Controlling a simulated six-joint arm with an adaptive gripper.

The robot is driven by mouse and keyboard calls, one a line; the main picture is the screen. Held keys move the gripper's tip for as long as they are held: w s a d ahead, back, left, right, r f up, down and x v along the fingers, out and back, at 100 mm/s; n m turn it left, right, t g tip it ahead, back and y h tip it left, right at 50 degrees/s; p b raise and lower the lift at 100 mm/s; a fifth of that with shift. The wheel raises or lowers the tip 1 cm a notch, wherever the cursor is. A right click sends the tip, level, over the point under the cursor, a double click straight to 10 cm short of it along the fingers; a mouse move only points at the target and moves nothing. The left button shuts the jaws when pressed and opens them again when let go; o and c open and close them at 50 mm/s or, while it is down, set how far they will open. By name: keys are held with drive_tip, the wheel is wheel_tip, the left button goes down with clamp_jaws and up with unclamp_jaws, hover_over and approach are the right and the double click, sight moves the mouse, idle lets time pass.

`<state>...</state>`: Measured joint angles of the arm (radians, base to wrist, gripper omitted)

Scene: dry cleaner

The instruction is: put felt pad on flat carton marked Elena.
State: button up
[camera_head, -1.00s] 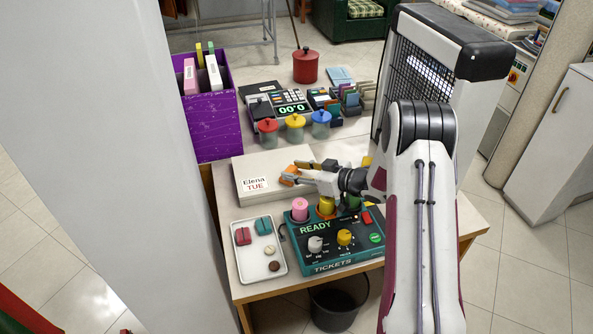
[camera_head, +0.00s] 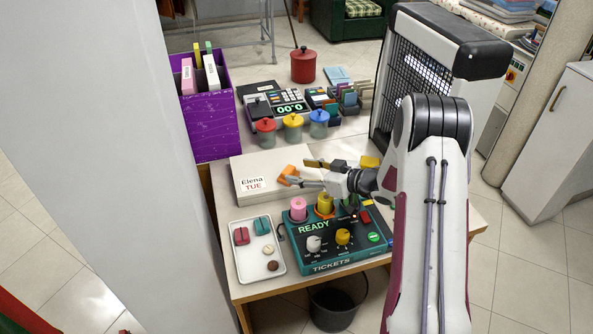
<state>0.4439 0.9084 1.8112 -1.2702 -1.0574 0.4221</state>
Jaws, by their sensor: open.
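The flat carton marked Elena (camera_head: 247,165) is a closed, pale box on the counter, with a label reading "Elena TUE" on its front left. A small orange piece, which looks like the felt pad (camera_head: 287,174), is at the carton's right part and appears to lie on its top. My gripper (camera_head: 297,172) is open, coming in from the right, with its fingertips close beside the orange pad. I cannot tell whether a finger still touches the pad. My gripper and wrist hide the area just right of the carton.
A teal ticket machine (camera_head: 320,262) with pink and yellow rolls stands in front, beside a white tray (camera_head: 246,282) of small items. Lidded jars (camera_head: 293,131) and a card terminal stand behind. A purple bin (camera_head: 207,125) is at back left, a dark mesh-fronted unit (camera_head: 418,78) at right.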

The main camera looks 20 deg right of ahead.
drive_tip(key=v, duration=0.8)
drive_tip(key=shift+s+d, duration=0.25)
drive_tip(key=shift+s, duration=0.05)
drive_tip(key=shift+r, duration=0.15)
drive_tip(key=shift+w+r, duration=0.1)
wheel_tip(320, 180, up, 12)
drive_tip(key=w+d+m+h, duration=0.2)
drive_tip(key=d+h, duration=0.1)
drive_tip(key=h, duration=0.4)
drive_tip(key=s+r+m+h, duration=0.3)
drive_tip(key=s+r+h, duration=0.1)
drive_tip(key=s+r, duration=0.5)
drive_tip(key=s+a+g+y, duration=0.1)
drive_tip(key=s+a, duration=0.4)
drive_tip(key=s, duration=0.5)
drive_tip(key=s+a+f+m+g, duration=0.1)
drive_tip(key=s+a, duration=0.3)
drive_tip(key=s, duration=0.6)
drive_tip(key=s+a+m+g+y, duration=0.1)
drive_tip(key=s+a+g, duration=0.2)
drive_tip(key=s, duration=0.7)
drive_tip(key=a, duration=0.2)
drive_tip(key=shift+a+f+g+y, duration=0.25)
drive_tip(key=shift+a+g+y, duration=0.05)
drive_tip(key=shift+a, duration=0.05)
